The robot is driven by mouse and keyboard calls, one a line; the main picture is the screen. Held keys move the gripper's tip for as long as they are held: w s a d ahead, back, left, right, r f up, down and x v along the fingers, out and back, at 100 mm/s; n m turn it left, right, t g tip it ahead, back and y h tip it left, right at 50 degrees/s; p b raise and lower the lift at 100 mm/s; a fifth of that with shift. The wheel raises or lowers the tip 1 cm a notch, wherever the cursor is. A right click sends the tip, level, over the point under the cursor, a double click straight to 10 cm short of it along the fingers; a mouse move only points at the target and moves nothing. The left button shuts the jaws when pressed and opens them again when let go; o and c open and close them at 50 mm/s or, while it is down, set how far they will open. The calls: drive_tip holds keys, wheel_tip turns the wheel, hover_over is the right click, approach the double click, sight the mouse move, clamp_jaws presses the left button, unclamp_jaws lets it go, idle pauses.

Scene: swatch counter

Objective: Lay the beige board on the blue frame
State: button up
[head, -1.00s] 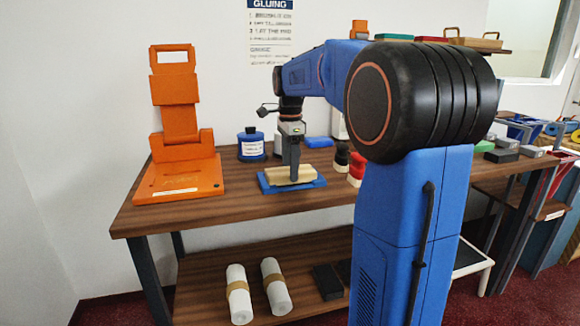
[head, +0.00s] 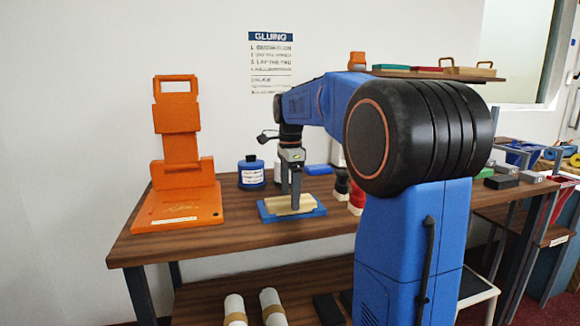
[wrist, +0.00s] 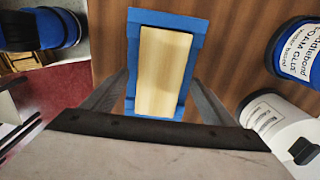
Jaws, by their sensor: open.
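The beige board (head: 283,208) lies on the blue frame (head: 318,212) on the wooden counter. In the wrist view the board (wrist: 164,72) sits within the outline of the blue frame (wrist: 158,19), whose blue shows around its edges. The board looks flat and roughly lined up with the frame. My gripper (head: 290,208) is open, its fingers pointing down over the board. In the wrist view its fingers stand apart on either side of the frame; whether they touch anything is hard to tell.
A large orange stand (head: 180,170) is at the left of the counter. Counter (head: 240,237) in front is clear.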

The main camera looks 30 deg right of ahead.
wheel_tip(320, 180, up, 16)
drive_tip(key=shift+r, duration=0.15)
idle(0.3)
drive_tip(key=s+a+f+n+t, duration=0.1)
drive_tip(key=s+a+f+n, duration=0.45)
drive_tip(key=s, duration=0.25)
drive_tip(key=s+a+f+n+t, duration=0.1)
drive_tip(key=s+a+f+n, duration=0.4)
drive_tip(key=s+f, duration=0.15)
drive_tip(key=s+a+f+n+t, duration=0.1)
drive_tip(key=s+a+f+n, duration=0.1)
drive_tip(key=s+f+n, duration=0.3)
drive_tip(key=s+a+f+n+t, duration=0.1)
drive_tip(key=s+a+f+n, duration=0.2)
drive_tip(key=s+f, duration=0.7)
wheel_tip(320, 180, down, 4)
drive_tip(key=n, duration=0.2)
drive_tip(key=shift+s+r+n+t, duration=0.25)
drive_tip(key=shift+s+n+t, duration=0.1)
drive_tip(key=shift+s+t, duration=0.05)
